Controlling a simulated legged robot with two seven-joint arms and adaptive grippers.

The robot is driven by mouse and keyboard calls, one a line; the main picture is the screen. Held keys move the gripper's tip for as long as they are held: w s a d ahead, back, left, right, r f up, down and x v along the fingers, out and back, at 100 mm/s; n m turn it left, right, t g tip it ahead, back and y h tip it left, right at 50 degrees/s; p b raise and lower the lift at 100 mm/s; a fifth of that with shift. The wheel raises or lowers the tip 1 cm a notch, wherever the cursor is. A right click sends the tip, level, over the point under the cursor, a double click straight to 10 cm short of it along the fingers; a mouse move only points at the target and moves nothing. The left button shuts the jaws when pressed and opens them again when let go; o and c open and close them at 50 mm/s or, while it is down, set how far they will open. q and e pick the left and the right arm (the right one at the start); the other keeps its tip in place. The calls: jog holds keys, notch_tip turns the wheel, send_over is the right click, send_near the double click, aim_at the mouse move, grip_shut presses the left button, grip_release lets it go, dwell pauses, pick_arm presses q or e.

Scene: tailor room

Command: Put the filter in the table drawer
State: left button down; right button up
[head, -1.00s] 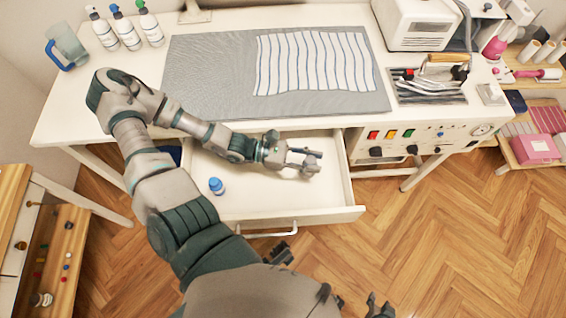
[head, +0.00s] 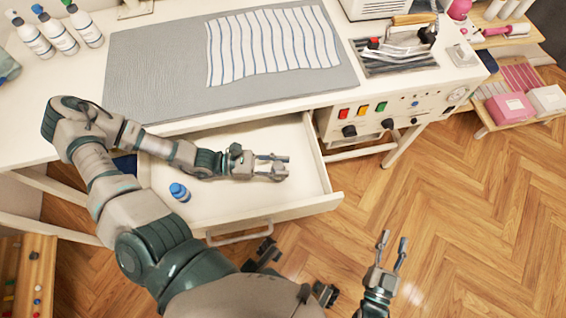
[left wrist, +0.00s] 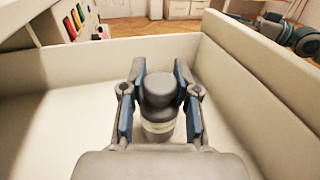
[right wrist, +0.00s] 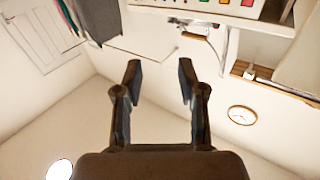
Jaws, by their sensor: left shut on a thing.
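The table drawer (head: 300,206) is pulled out below the white table. My left gripper (head: 284,168) is inside the drawer area, near its right side. In the left wrist view, its fingers (left wrist: 160,95) are on both sides of a small grey bottle-shaped thing with a pale band, apparently the filter (left wrist: 158,115), and are shut on it. It stands upright there; I cannot tell whether its base touches the drawer floor. My right gripper (head: 395,238) is open and empty over the wood floor, away from the drawer; its spread fingers (right wrist: 160,80) also show in the right wrist view.
The drawer floor between is clear. On the table are a grey mat (head: 150,85) with striped cloth (head: 270,45), several spray bottles (head: 60,35) and a tool tray (head: 395,58). A control panel (head: 370,115) adjoins the drawer.

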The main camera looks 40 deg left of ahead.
pick_arm(q)
jog(key=shift+f, duration=0.35)
jog(key=shift+r, duration=0.1)
pick_arm(e)
jog(key=shift+r+t, duration=0.5)
jog(key=shift+r, duration=0.1)
pick_arm(q)
jog(key=c, duration=0.9)
grip_release()
pick_arm(e)
jog(key=shift+a, duration=0.1)
pick_arm(q)
jog(key=shift+o, duration=0.2)
pick_arm(e)
jog(key=shift+r, duration=0.1)
